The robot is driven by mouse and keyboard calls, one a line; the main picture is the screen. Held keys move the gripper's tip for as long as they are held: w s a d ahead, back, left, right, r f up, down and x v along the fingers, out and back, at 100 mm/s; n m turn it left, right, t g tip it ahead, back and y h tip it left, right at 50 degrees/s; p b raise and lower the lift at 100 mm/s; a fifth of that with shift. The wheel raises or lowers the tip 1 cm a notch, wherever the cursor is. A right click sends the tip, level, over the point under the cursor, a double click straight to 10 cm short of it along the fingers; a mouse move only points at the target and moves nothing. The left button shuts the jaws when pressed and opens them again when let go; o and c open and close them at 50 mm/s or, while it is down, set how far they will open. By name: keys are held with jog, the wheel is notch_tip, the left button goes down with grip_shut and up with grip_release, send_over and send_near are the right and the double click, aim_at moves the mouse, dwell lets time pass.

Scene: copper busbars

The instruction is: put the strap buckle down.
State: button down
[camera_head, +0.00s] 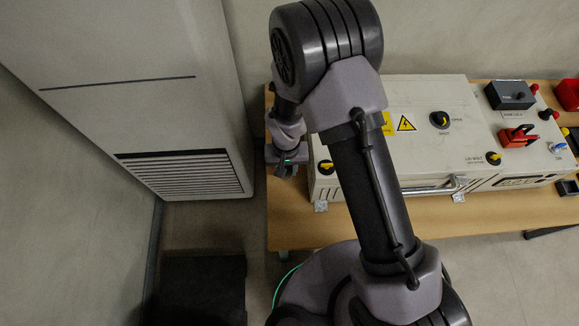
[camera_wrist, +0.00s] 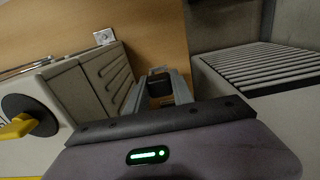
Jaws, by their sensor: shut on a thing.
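My gripper (camera_head: 286,170) hangs at the left end of the wooden table, just left of the cream equipment box. In the wrist view its two fingers (camera_wrist: 158,92) are closed on a small dark block, which I take to be the strap buckle (camera_wrist: 158,80). The buckle is between the fingertips, with the wooden table top (camera_wrist: 150,30) behind it. I cannot tell whether it touches the table. In the head view the buckle cannot be made out clearly against the dark gripper.
The cream equipment box (camera_head: 425,92), with knobs and a warning label, stands close to the right of my gripper. A grey cabinet with a vent (camera_head: 190,172) stands to the left. A narrow strip of table (camera_head: 290,222) in front of the box is bare.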

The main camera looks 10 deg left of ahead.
jog(key=f+b, duration=0.4)
jog(key=f, duration=0.6)
jog(key=shift+s+f, duration=0.1)
jog(key=shift+s, duration=0.1)
jog(key=c, duration=1.1)
grip_release()
jog(key=shift+r, duration=0.2)
